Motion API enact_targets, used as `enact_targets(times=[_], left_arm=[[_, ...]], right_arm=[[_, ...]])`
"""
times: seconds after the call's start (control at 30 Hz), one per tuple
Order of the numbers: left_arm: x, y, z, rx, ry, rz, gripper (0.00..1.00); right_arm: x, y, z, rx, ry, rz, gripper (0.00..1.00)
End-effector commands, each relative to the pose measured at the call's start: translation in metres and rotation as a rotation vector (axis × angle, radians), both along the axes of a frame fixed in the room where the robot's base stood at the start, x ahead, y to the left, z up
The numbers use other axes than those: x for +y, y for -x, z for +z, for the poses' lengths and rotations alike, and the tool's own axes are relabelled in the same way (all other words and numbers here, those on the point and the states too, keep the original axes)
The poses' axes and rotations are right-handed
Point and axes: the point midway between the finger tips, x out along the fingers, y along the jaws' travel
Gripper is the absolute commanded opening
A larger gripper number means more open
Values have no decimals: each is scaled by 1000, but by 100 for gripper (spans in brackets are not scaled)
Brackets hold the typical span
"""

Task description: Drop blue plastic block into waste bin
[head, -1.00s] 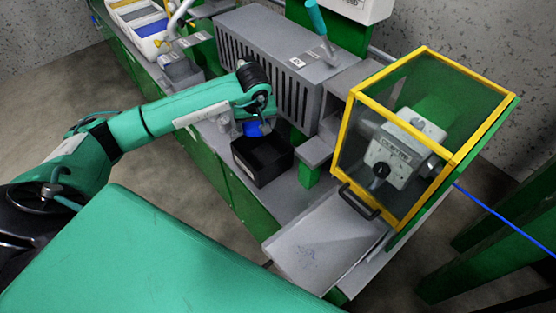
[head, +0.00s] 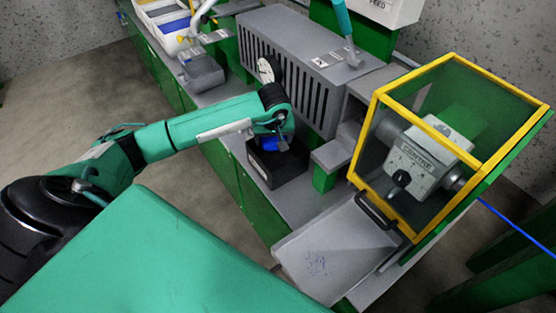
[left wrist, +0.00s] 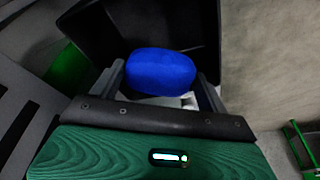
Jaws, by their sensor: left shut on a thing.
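The blue plastic block (head: 268,144) is held in my left gripper (head: 272,139), partly hidden by it in the head view. The black waste bin (head: 279,172) stands on the grey bench below, and the block overlaps its opening in this view. In the left wrist view the rounded blue block (left wrist: 160,71) sits between the two grey fingers, with the dark bin (left wrist: 190,22) behind and below it. The block appears to be above the bin; its exact height over the rim is hard to tell. My right gripper is out of view.
A grey slotted housing (head: 300,75) stands behind the bin. A yellow-framed guard (head: 440,135) encloses a machine to the right, above a grey tray (head: 335,250). Trays of parts (head: 170,25) lie at the back left. The floor left of the bench is clear.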

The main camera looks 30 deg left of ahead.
Motion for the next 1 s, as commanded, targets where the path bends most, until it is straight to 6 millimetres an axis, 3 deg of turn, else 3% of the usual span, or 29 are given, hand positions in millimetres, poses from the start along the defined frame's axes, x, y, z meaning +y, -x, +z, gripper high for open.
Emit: enact_targets(times=[0.2, 0.23, 0.33, 0.67, 0.77, 1.0], left_arm=[[0, 0, 0, -1, 0, 0, 48], [0, 0, 0, -1, 0, 0, 79], [0, 0, 0, -1, 1, 0, 99], [-1, 1, 6, -1, 0, -1, 100], [-3, 3, 18, -2, -1, -1, 100], [-11, 14, 71, -6, -1, -2, 100]], right_arm=[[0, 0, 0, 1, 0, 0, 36], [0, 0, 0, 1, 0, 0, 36], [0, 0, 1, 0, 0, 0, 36], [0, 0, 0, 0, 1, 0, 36], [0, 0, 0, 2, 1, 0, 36], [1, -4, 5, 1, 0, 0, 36]])
